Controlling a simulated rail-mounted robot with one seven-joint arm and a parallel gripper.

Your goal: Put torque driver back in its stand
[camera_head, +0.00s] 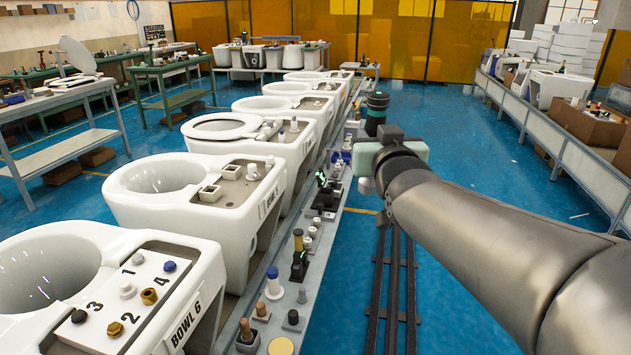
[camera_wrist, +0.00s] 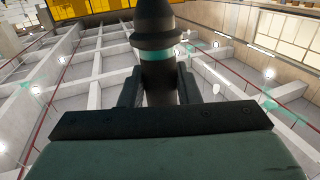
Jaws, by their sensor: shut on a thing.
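My gripper (camera_wrist: 158,88) is shut on the torque driver (camera_wrist: 156,38), a dark tool with a teal ring. In the head view the driver (camera_head: 377,104) stands upright above my gripper, to the right of the narrow workbench beside the bowls. In the wrist view its lower part is hidden between the fingers. I cannot tell for sure which holder is its stand. A black stand (camera_head: 299,266) with a yellow-topped tool in it is on the narrow bench. Farther along are small black holders (camera_head: 323,201), some with green marks.
White toilet bowls (camera_head: 245,190) line the left of the narrow bench (camera_head: 290,318). Small parts and tools crowd the bench, including a blue-capped bottle (camera_head: 273,283). Dark floor rails (camera_head: 394,285) run beside it. A conveyor (camera_head: 545,125) with boxes stands right.

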